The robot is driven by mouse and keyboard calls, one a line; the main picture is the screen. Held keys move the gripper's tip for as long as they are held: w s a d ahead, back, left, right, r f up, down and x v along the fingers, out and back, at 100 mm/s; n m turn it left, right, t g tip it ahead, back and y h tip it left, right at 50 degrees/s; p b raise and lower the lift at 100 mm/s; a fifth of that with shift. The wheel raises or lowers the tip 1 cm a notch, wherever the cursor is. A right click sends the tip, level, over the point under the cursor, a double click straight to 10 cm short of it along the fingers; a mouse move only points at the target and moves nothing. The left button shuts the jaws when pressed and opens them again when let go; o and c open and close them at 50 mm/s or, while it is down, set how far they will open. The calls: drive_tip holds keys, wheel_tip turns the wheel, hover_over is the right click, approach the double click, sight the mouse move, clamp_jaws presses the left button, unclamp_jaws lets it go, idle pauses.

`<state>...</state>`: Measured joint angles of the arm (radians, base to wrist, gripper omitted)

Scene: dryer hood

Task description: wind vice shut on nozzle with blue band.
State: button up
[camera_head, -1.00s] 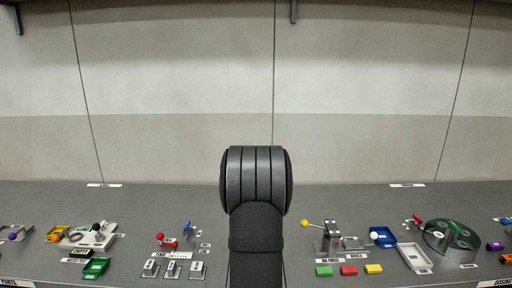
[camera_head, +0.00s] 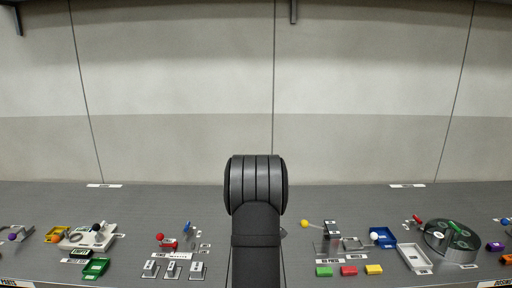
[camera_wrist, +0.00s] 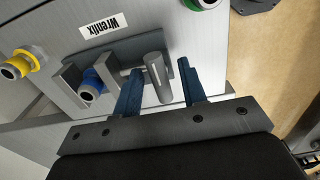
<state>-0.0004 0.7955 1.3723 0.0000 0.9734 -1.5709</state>
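The nozzle with the blue band (camera_wrist: 92,85) sits between the jaws of a grey vice (camera_wrist: 112,52) on a light metal panel in the wrist view. A narrow gap seems to show beside it, but contact with the jaws is hard to tell. A round grey post (camera_wrist: 157,72), apparently part of the vice's handle, stands to the right of the jaws. My gripper (camera_wrist: 161,70) is open, its two blue fingers on either side of the post. Whether a finger touches the post I cannot tell. In the head view my own arm covers the middle, and the vice does not show there.
A yellow-banded nozzle (camera_wrist: 18,66) is on the panel's left, and a green-banded one (camera_wrist: 200,3) at the top. A "Wrenfix" label (camera_wrist: 103,27) lies above the vice. In the head view, levers, a white tray (camera_head: 413,257) and a round dial unit (camera_head: 452,240) stand along the bench.

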clamp_jaws()
drive_tip(key=shift+m, duration=1.2)
drive_tip(key=shift+m, duration=1.2)
drive_tip(key=shift+m, duration=1.2)
